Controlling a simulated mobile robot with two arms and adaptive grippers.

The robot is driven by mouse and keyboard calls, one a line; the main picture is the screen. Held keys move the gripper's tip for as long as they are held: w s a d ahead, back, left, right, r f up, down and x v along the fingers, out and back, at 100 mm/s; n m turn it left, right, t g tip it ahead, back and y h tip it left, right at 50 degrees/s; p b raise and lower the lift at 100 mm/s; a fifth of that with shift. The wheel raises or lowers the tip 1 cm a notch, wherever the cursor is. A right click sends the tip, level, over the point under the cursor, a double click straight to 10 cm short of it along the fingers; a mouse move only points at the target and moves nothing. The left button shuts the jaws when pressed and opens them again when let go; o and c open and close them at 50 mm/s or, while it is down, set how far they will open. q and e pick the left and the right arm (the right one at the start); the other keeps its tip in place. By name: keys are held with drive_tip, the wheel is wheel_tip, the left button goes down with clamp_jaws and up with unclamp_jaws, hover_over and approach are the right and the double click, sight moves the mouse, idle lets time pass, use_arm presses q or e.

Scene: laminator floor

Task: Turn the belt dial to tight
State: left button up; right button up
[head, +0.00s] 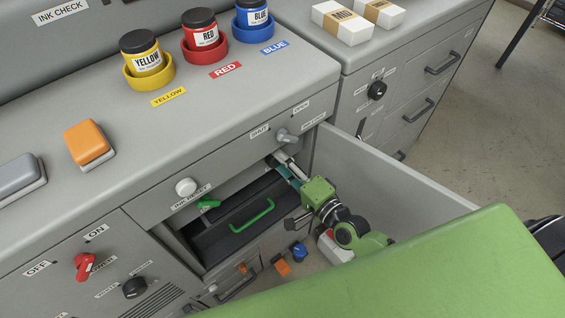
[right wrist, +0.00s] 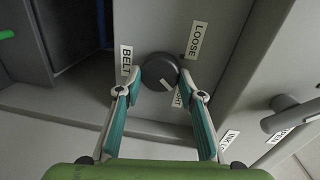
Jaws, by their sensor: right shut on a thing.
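The belt dial (right wrist: 158,68) is a dark round knob with a white mark on its lower right side, towards a partly covered label that reads "IGHT". The "BELT" label (right wrist: 126,62) is left of it and the "LOOSE" label (right wrist: 194,40) is at its upper right. My right gripper (right wrist: 160,82) has a teal-padded finger on each side of the dial and is shut on it. In the head view my right gripper (head: 287,167) reaches into the open bay under the counter, and the dial is hidden there. My left gripper is not in view.
An open grey door panel (head: 385,180) stands right of my right arm. A grey lever (head: 287,136) with "SHUT" and "OPEN" labels is just above my gripper. A dark drawer with a green handle (head: 252,216) is to the left. Ink jars stand on the counter.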

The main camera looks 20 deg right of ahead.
drive_tip(key=o, duration=1.1)
drive_tip(key=v, duration=1.2)
drive_tip(key=s+d+f+n+g+h, duration=0.1)
drive_tip(key=s+d+f+n+g, duration=0.15)
drive_tip(key=f, duration=0.85)
drive_tip(key=s+d+f+n+g+h, duration=0.2)
drive_tip(key=s+f+n, duration=0.1)
drive_tip(key=f, duration=0.7)
drive_tip(key=s+d+f+n+g+h, duration=0.1)
drive_tip(key=s+d+f+n+g, duration=0.15)
drive_tip(key=f, duration=0.85)
drive_tip(key=s+a+f+n+g, duration=0.1)
drive_tip(key=s+f+n+g, duration=0.1)
drive_tip(key=s+f, duration=0.3)
drive_tip(key=s+a+f+n+g+h, duration=0.1)
drive_tip(key=s+f+n+g, duration=0.2)
drive_tip(key=s, duration=0.7)
drive_tip(key=s+a+f+n+g, duration=0.1)
drive_tip(key=s+f+n+g, duration=0.2)
drive_tip(key=s+f, duration=0.4)
drive_tip(key=shift+s+f+h, duration=0.25)
drive_tip(key=shift+s+h, duration=0.05)
drive_tip(key=shift+s, duration=0.4)
